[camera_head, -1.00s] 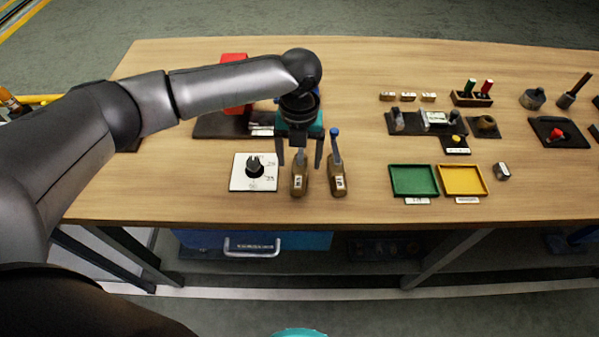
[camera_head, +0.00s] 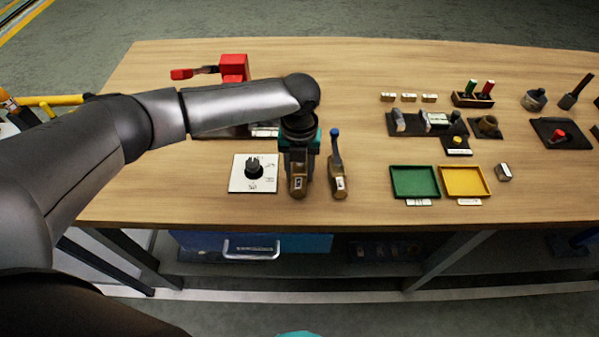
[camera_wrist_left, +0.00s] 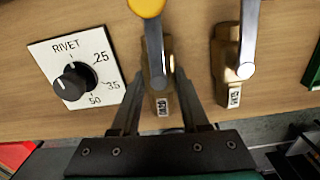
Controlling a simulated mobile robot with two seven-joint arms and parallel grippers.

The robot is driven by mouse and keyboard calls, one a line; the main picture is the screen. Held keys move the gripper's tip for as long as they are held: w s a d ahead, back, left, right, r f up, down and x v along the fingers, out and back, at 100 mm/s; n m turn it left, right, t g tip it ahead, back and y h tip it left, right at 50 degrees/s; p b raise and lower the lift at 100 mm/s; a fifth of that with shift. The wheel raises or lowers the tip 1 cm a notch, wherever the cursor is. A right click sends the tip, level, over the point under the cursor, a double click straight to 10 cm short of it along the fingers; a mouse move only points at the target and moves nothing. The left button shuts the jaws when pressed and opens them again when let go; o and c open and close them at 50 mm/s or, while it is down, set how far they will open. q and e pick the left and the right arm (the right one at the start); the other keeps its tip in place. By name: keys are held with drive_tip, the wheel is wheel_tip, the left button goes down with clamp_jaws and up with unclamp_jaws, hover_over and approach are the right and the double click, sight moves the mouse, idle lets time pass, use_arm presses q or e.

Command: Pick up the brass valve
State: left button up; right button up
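Two brass valves stand side by side near the table's front edge. The left brass valve (camera_head: 298,188) is partly hidden by my left gripper (camera_head: 299,176). In the left wrist view this valve (camera_wrist_left: 159,82) has a yellow-tipped lever and a small label. My left gripper's fingers (camera_wrist_left: 160,78) lie one on each side of its body, drawn in close, and appear to grip it. The valve rests upright at table level. The other brass valve (camera_head: 339,185), with a blue-tipped lever, stands just right, clear of the fingers; it also shows in the wrist view (camera_wrist_left: 232,75). My right gripper is out of view.
A white dial plate (camera_head: 240,184) lies just left of the gripped valve. A green tray (camera_head: 414,194) and a yellow tray (camera_head: 465,194) lie to the right. A red vise-like device (camera_head: 234,67) stands behind my arm. The table between the blue-tipped valve and green tray is clear.

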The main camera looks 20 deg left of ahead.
sight(300, 170)
use_arm(q)
clamp_jaws()
idle(0.3)
drive_tip(key=shift+w+r, duration=0.1)
drive_tip(key=shift+r, duration=0.1)
wheel_tip(300, 170, up, 20)
drive_tip(key=p, duration=0.2)
drive_tip(key=shift+p, duration=0.4)
